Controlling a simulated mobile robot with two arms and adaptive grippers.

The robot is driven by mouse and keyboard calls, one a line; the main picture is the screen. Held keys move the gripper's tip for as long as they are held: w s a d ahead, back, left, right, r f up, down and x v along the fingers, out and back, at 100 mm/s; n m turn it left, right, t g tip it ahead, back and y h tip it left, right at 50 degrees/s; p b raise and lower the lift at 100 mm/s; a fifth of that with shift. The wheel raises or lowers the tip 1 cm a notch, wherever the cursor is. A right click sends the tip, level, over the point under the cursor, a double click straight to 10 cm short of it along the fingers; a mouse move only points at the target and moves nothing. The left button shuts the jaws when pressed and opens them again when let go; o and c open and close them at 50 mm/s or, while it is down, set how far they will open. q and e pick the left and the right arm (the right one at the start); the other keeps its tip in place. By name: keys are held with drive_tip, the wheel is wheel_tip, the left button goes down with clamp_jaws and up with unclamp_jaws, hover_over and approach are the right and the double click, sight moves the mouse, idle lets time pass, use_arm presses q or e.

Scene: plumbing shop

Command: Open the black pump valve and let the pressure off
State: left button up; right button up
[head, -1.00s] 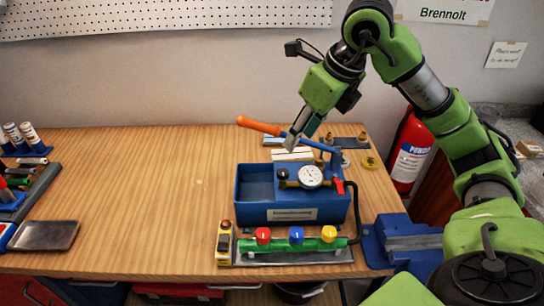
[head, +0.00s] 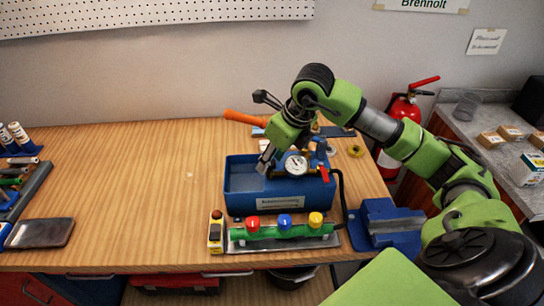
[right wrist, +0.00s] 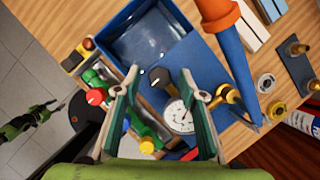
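The blue test pump (head: 245,203) stands on the bench with an orange-handled lever (head: 245,118), a round white gauge (head: 296,164) and a red lever handle (head: 323,174). My right gripper (head: 265,161) is low over the pump, just left of the gauge. In the right wrist view, its two fingers (right wrist: 163,84) are open, with the black valve knob (right wrist: 159,77) between their tips. The gauge (right wrist: 178,116) is beside the knob; its reading is too small to tell. The gripper hides the knob in the head view. Part of my left arm (right wrist: 30,121) shows at the left.
A green manifold (head: 270,232) with red, blue and yellow knobs lies in front of the pump. A yellow device (head: 216,232) is at its left end and a blue vise (head: 385,225) to its right.

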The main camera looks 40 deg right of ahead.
clamp_jaws()
use_arm(q)
drive_tip(key=shift+s, duration=0.75)
